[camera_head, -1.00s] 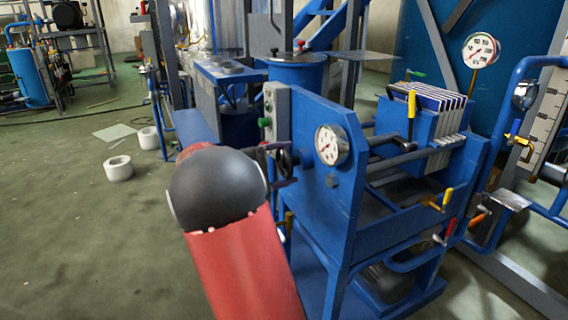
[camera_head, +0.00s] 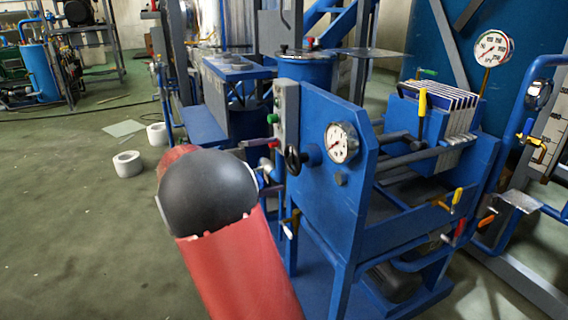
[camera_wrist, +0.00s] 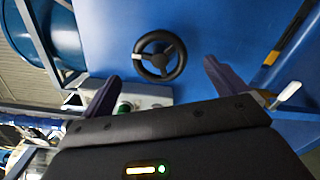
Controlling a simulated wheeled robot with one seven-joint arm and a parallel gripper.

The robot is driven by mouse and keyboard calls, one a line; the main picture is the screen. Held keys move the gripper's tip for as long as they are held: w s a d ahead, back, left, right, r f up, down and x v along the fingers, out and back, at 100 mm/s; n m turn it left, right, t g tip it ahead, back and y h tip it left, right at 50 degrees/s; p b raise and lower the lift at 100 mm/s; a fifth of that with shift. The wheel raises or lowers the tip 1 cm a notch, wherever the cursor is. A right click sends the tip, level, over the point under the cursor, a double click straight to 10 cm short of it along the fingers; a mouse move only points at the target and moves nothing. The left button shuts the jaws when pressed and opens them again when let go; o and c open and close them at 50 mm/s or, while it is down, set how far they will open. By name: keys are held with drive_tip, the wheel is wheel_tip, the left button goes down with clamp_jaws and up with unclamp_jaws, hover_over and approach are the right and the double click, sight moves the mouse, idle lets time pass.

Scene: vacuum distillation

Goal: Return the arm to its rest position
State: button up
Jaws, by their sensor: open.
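My gripper (camera_wrist: 160,88) shows in the wrist view with its two dark fingers spread wide and nothing between them. Beyond the fingers is a black handwheel (camera_wrist: 160,55) on the blue panel of the filter press, apart from the fingertips. In the head view my red and black arm reaches up from the bottom toward the press, and its elbow hides most of the gripper. The handwheel (camera_head: 293,159) shows just right of my arm, on the press's blue end plate (camera_head: 325,185).
The end plate carries a pressure gauge (camera_head: 342,142) and a switch box with a green button (camera_head: 277,118). White filter plates (camera_head: 455,108) stand behind it. Valve handles (camera_head: 457,196) stick out at right. White rolls (camera_head: 127,164) lie on the otherwise open floor at left.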

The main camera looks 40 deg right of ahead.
drive_tip(key=shift+w+a, duration=0.15)
drive_tip(key=shift+a, duration=0.55)
drive_tip(key=s+a+f+t+y, duration=0.3)
drive_tip(key=s+a+y, duration=0.5)
drive_tip(key=s+a, duration=0.3)
drive_tip(key=s+a+f+m+t+y, duration=0.1)
drive_tip(key=s+a+f+t+y, duration=0.2)
drive_tip(key=s+a+t+y, duration=0.3)
drive_tip(key=s+a+y, duration=0.3)
drive_tip(key=s+a, duration=0.1)
drive_tip(key=s, duration=0.1)
drive_tip(key=shift+s+a+f+m+t+y, duration=0.15)
drive_tip(key=shift+a+f+m+t+y, duration=0.1)
drive_tip(key=shift+a+m+t+y, duration=0.1)
